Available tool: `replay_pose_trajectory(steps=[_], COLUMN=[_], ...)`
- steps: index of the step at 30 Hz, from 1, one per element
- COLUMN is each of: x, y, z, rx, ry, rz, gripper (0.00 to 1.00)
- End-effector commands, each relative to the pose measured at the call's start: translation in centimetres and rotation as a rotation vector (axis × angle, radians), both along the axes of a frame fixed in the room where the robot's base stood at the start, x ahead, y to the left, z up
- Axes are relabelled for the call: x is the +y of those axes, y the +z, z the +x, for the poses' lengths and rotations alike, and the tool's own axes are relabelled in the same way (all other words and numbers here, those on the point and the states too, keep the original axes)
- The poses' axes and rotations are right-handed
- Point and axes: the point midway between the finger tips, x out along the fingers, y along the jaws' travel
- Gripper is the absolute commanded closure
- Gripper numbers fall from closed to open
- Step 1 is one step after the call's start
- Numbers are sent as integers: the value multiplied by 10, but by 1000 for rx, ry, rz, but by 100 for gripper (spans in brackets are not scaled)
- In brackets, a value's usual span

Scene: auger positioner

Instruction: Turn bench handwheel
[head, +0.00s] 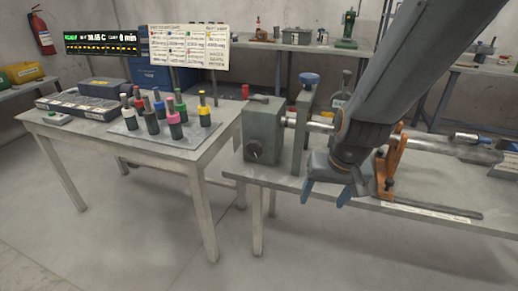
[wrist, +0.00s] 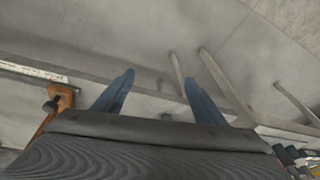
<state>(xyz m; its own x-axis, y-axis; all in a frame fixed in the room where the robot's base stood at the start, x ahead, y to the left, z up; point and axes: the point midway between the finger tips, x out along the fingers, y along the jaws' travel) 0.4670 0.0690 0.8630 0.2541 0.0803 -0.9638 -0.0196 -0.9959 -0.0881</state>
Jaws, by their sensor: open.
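My gripper (head: 326,194) has two blue fingers spread apart with nothing between them. It hangs at the front edge of the right bench (head: 290,181), pointing down. In the wrist view the open fingers (wrist: 160,78) show against the bench edge and grey floor. I cannot pick out the handwheel for certain; my arm hides part of the bench. The bench carries a grey box (head: 262,135) with a round dark fitting on its front, left of my gripper. A post with a blue knob (head: 309,79) stands beside the box, and a metal shaft (head: 318,127) runs right behind my arm.
An orange bracket (head: 391,165) stands close right of my gripper; it also shows in the wrist view (wrist: 55,107). A long dark rod (head: 440,208) lies near the bench front. The left table (head: 165,143) holds several coloured-collar tools (head: 175,118). The floor in front is clear.

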Motion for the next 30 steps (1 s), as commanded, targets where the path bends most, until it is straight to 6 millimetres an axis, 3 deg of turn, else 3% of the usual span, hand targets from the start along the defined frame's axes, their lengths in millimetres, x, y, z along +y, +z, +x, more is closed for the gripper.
replay_pose_trajectory(steps=[1,6,9,13,20,24,30], x=[23,85,117,150,188,207,220], y=[-7,-18,-23,-26,-27,-26,-20], z=[22,96,128,154,166,153,125], rx=[-59,-305,-446,-622,-893,-1067,-1250], ry=[-3,-62,-104,-155,-215,-237,-251], rz=[16,57,63,50,-18,-100,-219], gripper=[35,35,35,35,35,35,35])
